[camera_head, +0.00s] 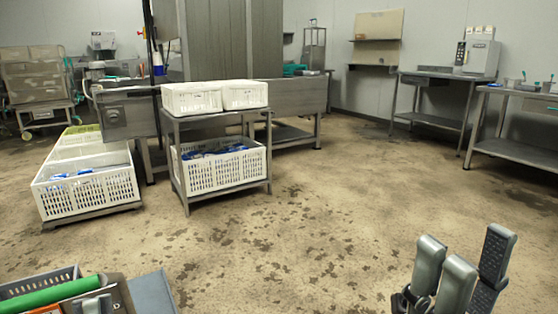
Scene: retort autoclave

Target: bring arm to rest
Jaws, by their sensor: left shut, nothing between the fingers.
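Grey and dark gripper fingers stand up at the bottom right, close to the camera. My left gripper (442,274) is the one further left there, its two grey fingers close together with nothing seen between them. Dark ridged finger parts (496,257) just to the right appear to belong to my right gripper. They overlap the left one in the picture, and I cannot tell how far apart their fingers are. The lower parts of both grippers are cut off by the bottom edge. Neither gripper is seen touching anything.
A steel cart (222,120) carries white crates (216,97). A green bar (50,295) and a grey crate (40,280) are near at bottom left. Steel tables (432,92) line the right. Middle floor (310,220) is clear.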

